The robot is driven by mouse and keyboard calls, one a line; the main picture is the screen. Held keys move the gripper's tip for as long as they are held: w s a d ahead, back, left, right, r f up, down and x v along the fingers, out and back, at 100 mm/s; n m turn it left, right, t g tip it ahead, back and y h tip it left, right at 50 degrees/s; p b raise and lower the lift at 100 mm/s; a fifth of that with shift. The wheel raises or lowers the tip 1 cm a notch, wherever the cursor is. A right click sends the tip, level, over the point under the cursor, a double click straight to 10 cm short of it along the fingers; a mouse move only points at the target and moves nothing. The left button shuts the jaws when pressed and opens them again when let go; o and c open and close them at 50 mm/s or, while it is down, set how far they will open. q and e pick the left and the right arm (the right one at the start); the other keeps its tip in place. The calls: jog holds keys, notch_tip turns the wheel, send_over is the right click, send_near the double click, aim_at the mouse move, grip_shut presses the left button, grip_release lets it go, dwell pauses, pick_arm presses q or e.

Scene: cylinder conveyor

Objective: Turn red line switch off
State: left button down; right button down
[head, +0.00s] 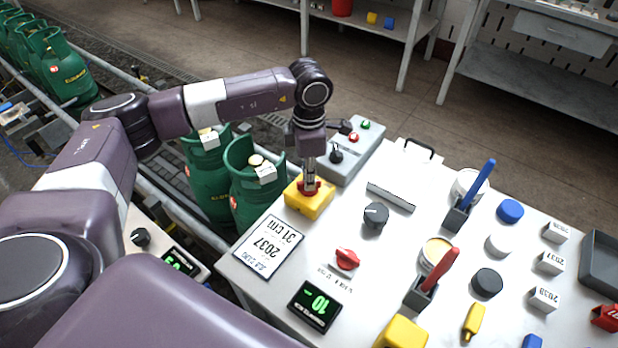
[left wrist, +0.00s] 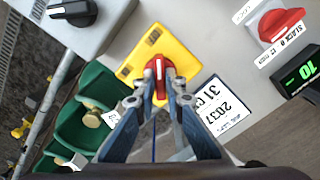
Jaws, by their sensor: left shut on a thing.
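The red line switch (left wrist: 157,72) is a red rotary knob on a yellow box (left wrist: 183,62). In the head view the yellow box (head: 318,203) stands at the table's left edge, beside a grey control box. My left gripper (left wrist: 160,84) points down at the knob and is shut on it, with one finger on each side. In the head view my left gripper (head: 310,184) covers most of the knob. My right gripper is not in view.
A grey box (head: 355,155) with a black knob and buttons stands close behind. A second red knob (head: 346,259) and a green display (head: 314,304) lie nearer. Green gas cylinders (head: 206,180) stand left of the table (head: 270,290). Several stamps, lids and labels crowd the right.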

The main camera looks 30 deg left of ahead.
pick_arm(q)
jog(key=shift+w+r, duration=0.1)
jog(key=shift+r, duration=0.05)
jog(key=c, duration=2)
grip_release()
notch_tip(320, 180, up, 12)
jog(key=shift+f, duration=0.1)
